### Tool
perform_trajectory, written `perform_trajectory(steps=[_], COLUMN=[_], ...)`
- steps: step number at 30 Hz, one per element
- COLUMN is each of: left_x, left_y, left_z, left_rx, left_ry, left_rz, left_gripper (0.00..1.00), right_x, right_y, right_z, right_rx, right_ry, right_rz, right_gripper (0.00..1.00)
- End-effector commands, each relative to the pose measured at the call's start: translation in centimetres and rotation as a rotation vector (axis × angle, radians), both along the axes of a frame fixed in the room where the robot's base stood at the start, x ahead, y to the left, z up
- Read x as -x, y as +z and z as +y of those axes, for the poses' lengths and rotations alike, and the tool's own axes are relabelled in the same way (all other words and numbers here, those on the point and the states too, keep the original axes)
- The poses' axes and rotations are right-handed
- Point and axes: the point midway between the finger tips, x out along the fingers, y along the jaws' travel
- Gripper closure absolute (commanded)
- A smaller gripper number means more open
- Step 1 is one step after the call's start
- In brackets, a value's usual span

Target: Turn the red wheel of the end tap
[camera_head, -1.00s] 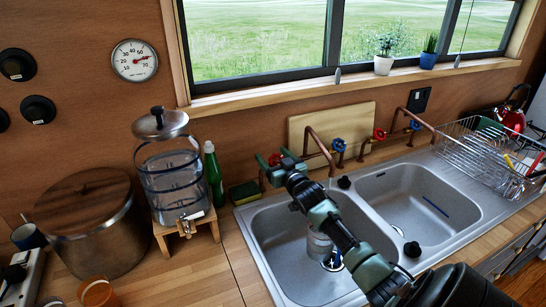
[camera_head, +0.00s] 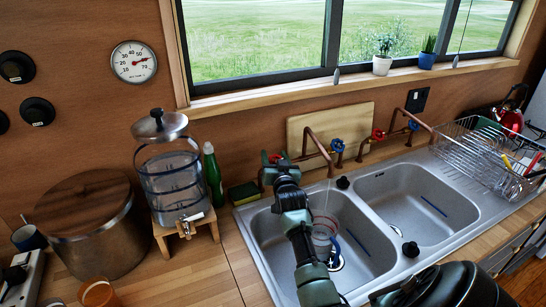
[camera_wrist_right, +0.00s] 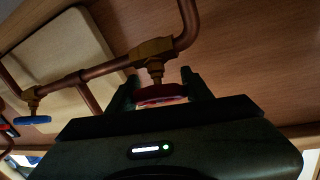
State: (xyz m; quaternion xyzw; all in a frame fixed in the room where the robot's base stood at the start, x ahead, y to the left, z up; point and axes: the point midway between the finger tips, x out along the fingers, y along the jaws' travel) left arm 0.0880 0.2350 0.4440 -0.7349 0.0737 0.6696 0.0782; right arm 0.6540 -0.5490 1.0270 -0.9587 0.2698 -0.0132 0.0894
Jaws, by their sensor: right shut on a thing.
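The end tap is the left end of the copper pipework behind the sink. In the right wrist view its red wheel (camera_wrist_right: 162,94) sits under a brass valve body (camera_wrist_right: 152,50). My right gripper (camera_wrist_right: 161,92) is shut on the red wheel, with one dark finger on each side. In the head view my right gripper (camera_head: 277,160) reaches the tap from the front and hides most of the wheel. A faint pale streak shows below the copper spout (camera_head: 320,143), above a clear jug (camera_head: 322,233) in the left basin. My left gripper is not in view.
Blue (camera_head: 337,146) and red (camera_head: 377,135) tap wheels stand further right along the pipe. A green bottle (camera_head: 212,175), a sponge (camera_head: 243,193) and a glass dispenser (camera_head: 170,178) are left of the sink. A wire dish rack (camera_head: 480,150) is at the right.

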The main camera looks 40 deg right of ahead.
Motion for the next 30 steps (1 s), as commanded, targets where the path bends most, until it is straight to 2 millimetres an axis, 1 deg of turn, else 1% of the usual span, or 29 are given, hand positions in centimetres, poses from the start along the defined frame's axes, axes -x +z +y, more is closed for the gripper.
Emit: perform_trajectory(steps=[6,12,26,27,29,30], left_x=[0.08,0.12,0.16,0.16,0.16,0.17], left_y=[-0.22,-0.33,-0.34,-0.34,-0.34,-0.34], left_z=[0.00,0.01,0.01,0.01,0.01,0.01], left_rx=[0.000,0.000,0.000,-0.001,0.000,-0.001], left_ry=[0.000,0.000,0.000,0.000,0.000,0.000], left_rz=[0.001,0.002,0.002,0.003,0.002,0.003], left_gripper=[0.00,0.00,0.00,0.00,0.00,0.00], right_x=[0.04,0.19,0.25,0.25,0.25,0.25], right_y=[-0.05,-0.08,-0.04,-0.03,-0.02,-0.03], right_z=[-0.07,-0.27,-0.37,-0.38,-0.38,-0.38], right_rx=[-0.071,-0.098,-0.106,-0.106,-0.106,-0.106], right_ry=[-0.091,-0.137,-0.149,-0.150,-0.149,-0.149], right_rz=[-0.024,-0.032,-0.035,-0.036,-0.035,-0.035], right_gripper=[0.90,0.90,0.90,0.44,0.28,0.28])
